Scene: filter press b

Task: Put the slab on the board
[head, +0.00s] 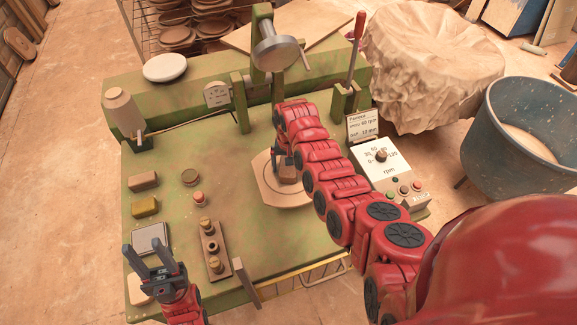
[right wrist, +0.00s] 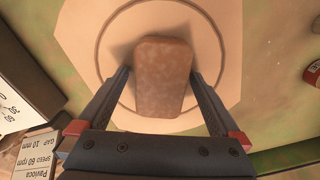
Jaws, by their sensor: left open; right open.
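The slab (right wrist: 165,75) is a brown, rounded block in the right wrist view. It appears to lie flat on the board (right wrist: 85,45), a pale plate with cut corners and a ring line, near the middle of that ring. My right gripper (right wrist: 160,73) is open, with one finger on each side of the slab and a narrow gap on both sides. In the head view the board (head: 268,192) is on the green bench, and my right arm partly hides the slab (head: 288,175). My left gripper (head: 153,256) is open and empty over the bench's front left corner.
A control box (head: 385,165) with a knob and buttons stands right of the board. A wooden holder (head: 211,247) with several knobbed parts lies left of it. Two small blocks, a grey plate (head: 150,238) and a bottle (head: 122,110) are along the left side. A handwheel (head: 277,52) rises behind.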

